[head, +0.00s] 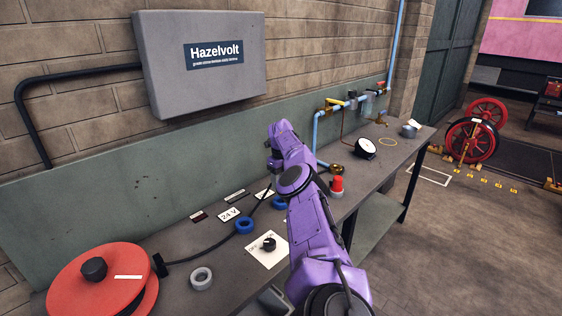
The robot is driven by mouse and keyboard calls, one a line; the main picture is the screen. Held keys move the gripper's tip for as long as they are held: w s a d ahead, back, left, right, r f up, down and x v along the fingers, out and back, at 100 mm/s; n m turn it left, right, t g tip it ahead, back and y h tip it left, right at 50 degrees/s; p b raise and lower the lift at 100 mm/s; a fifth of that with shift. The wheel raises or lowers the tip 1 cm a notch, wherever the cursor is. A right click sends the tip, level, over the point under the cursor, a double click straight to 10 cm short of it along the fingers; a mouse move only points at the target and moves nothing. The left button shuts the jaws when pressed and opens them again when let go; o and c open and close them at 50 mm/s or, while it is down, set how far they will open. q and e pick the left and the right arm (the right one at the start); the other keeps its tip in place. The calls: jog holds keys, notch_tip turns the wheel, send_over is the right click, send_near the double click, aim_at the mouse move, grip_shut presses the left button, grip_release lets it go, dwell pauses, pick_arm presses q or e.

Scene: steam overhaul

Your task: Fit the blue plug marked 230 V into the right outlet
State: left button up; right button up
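Two blue ring-shaped outlets sit on the grey bench: the left outlet (243,226) beside a 24 V label (228,215), and the right outlet (280,203), partly covered by my purple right arm (318,235). A label (264,194) by the right outlet is mostly hidden. A black cable (205,254) runs from a red reel (92,284) past the left outlet and up to behind my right arm. I do not see the blue plug. The far end of my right arm reaches over the bench; its fingertips are hidden. My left gripper is out of view.
A switch plate (267,248) with a black knob and a grey ring (201,278) lie in front. A red button (337,184), a round gauge (365,148) and blue piping (317,130) are farther right. A Hazelvolt box (205,85) hangs on the wall.

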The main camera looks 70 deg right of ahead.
jog(key=shift+f+b, duration=2.95)
jog(key=shift+f, duration=0.05)
jog(key=o, duration=1.2)
jog(key=shift+r, duration=0.1)
jog(key=shift+o, duration=0.2)
notch_tip(320, 180, up, 11)
jog(key=p, duration=0.7)
jog(key=shift+s+a+p, duration=0.1)
jog(key=shift+p, duration=0.25)
jog(key=shift+f, duration=0.25)
